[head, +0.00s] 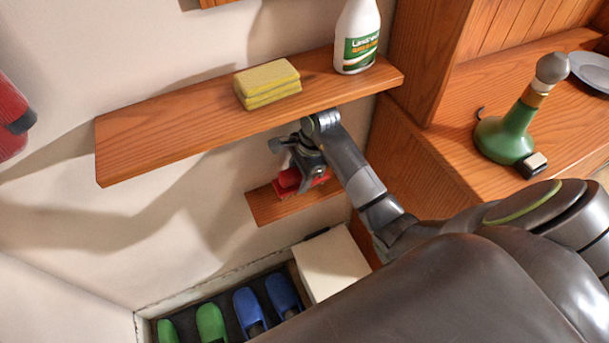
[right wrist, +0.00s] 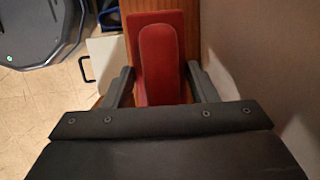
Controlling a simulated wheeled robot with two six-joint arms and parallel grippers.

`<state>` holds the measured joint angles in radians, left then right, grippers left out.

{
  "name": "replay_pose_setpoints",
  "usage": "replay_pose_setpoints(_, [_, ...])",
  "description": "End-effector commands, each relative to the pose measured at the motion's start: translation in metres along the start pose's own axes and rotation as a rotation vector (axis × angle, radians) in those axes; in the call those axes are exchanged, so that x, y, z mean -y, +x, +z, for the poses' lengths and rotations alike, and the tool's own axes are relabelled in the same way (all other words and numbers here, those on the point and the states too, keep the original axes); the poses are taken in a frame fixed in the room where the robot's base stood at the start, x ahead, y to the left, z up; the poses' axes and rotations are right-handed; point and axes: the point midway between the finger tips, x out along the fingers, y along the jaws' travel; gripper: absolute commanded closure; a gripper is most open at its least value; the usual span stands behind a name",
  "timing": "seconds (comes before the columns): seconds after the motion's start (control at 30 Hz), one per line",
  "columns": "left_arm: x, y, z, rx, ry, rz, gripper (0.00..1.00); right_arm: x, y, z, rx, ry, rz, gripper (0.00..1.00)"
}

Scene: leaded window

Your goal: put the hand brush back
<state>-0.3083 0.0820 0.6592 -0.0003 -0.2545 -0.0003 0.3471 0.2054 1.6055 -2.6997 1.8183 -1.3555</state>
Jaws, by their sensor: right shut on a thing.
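The hand brush (head: 289,181) is red and sits at the small lower wooden shelf (head: 268,208) on the wall. My right gripper (head: 306,166) reaches in under the upper shelf and is shut on the brush. In the right wrist view the red brush (right wrist: 161,50) lies between the two fingers, with wood of the shelf (right wrist: 150,5) beyond it. I cannot tell whether the brush rests on the shelf or is held just above it. My left gripper is not in view.
The long upper shelf (head: 150,143) holds yellow sponges (head: 267,84) and a white spray bottle (head: 357,38), close above my right arm. A white box (head: 331,263) and green and blue slippers (head: 249,309) are below. A green bottle (head: 505,137) stands on the right counter.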

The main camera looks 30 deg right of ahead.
Motion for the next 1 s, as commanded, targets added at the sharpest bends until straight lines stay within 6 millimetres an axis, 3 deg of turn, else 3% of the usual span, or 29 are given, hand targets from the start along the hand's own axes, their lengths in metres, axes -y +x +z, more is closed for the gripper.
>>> replay_pose_setpoints(0.1, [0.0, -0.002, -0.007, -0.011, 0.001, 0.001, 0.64, -0.001, 0.015, -0.004, 0.0, 0.001, 0.002, 0.84])
replay_pose_setpoints(0.6, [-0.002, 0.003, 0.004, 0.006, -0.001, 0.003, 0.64, 0.002, 0.026, -0.007, 0.0, -0.001, -0.001, 0.84])
replay_pose_setpoints(0.63, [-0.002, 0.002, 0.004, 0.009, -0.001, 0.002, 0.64, 0.002, 0.025, -0.006, 0.0, -0.001, -0.001, 0.45])
replay_pose_setpoints(0.8, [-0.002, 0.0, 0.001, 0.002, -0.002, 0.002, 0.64, 0.002, 0.024, -0.006, 0.0, -0.001, 0.0, 0.26])
replay_pose_setpoints(1.0, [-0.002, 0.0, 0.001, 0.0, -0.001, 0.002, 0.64, 0.002, 0.024, -0.006, 0.0, -0.001, 0.0, 0.26])
